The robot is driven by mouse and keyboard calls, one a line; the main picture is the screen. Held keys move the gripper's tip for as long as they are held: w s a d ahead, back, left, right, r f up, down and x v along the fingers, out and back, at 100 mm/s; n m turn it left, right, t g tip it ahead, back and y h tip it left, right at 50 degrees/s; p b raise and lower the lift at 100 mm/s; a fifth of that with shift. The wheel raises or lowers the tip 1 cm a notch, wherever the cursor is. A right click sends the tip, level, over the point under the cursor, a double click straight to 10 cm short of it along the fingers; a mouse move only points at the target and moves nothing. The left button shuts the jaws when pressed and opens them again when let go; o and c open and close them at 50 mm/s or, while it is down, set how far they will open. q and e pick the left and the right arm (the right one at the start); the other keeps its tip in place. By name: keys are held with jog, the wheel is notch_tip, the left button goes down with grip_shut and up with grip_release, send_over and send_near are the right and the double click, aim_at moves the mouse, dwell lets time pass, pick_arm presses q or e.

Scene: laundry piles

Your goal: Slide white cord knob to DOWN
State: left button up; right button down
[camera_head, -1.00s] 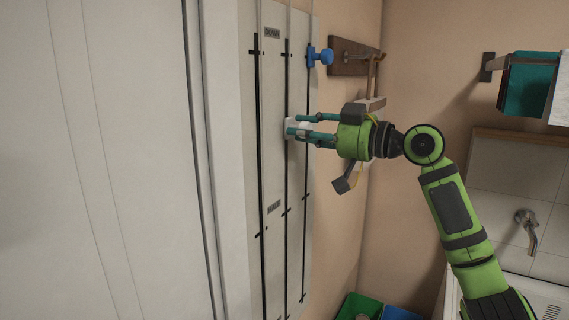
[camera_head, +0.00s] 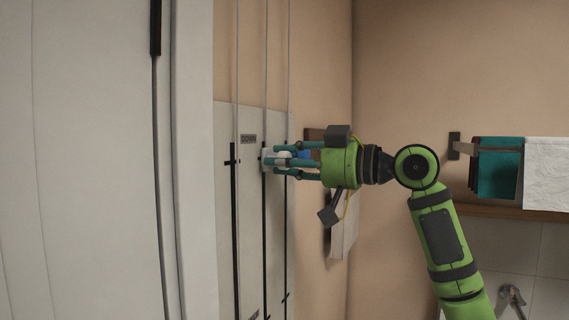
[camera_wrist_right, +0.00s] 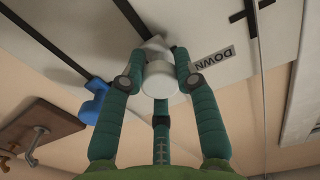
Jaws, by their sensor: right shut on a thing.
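The white knob (camera_head: 267,159) sits on the middle black slot of the pale wall panel (camera_head: 223,128), near the slot's top and just below and right of the DOWN label (camera_head: 248,139). My right gripper (camera_head: 282,161) is shut on the white knob, with its teal fingers reaching in from the right. In the right wrist view the white knob (camera_wrist_right: 160,79) is between the fingers, and the DOWN label (camera_wrist_right: 212,59) is to its right. My left gripper is not in view.
A blue knob (camera_head: 304,154) on the neighbouring slot is close behind the fingers; it also shows in the right wrist view (camera_wrist_right: 95,101). A wooden hook board (camera_wrist_right: 38,137) is nearby. Teal (camera_head: 498,168) and white (camera_head: 546,174) towels hang at right.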

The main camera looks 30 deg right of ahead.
jog(key=shift+f, duration=0.15)
jog(key=c, duration=0.9)
grip_release()
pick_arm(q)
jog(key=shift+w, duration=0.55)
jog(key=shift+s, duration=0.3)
pick_arm(e)
jog(key=v, duration=1.2)
